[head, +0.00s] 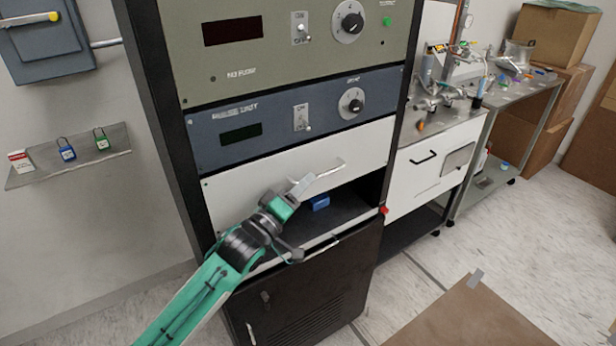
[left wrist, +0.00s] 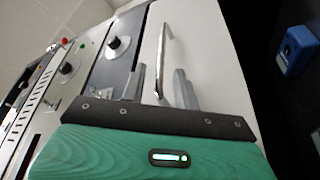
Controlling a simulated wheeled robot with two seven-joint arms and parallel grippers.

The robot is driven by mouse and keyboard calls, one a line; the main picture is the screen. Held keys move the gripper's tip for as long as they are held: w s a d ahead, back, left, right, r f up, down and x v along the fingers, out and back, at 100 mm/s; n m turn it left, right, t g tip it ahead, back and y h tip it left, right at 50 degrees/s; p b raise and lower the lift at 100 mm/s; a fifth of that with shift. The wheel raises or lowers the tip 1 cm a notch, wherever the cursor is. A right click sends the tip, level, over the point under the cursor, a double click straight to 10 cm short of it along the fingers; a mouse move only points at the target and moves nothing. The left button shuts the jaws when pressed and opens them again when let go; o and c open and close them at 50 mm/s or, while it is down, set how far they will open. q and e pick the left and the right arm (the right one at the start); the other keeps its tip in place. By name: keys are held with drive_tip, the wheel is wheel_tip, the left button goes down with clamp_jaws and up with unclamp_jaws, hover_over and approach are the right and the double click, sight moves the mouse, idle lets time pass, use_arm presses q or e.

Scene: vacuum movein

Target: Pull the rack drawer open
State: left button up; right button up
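The rack drawer has a plain white front (head: 250,185) below the blue panel of the black rack. It looks shut, flush with the rack. Its metal bar handle (head: 325,172) also shows in the left wrist view (left wrist: 165,50). My left gripper (head: 302,184) is at the left end of this handle. In the left wrist view its two fingers (left wrist: 158,85) stand apart, one on each side of the handle bar, with gaps showing. Part of the handle's near end is hidden by the gripper in the head view. My right gripper is not in view.
Below the drawer is an open dark bay with a blue object (head: 319,202), also in the left wrist view (left wrist: 298,48). A black lower door (head: 300,290) is beneath. A cluttered workbench (head: 440,110) stands right; a wall shelf (head: 100,160) holds padlocks. A cardboard sheet (head: 465,320) lies front right.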

use_arm(q)
drive_tip(key=shift+x, duration=0.95)
drive_tip(key=shift+w+d, duration=0.1)
drive_tip(key=shift+w, duration=0.05)
clamp_jaws()
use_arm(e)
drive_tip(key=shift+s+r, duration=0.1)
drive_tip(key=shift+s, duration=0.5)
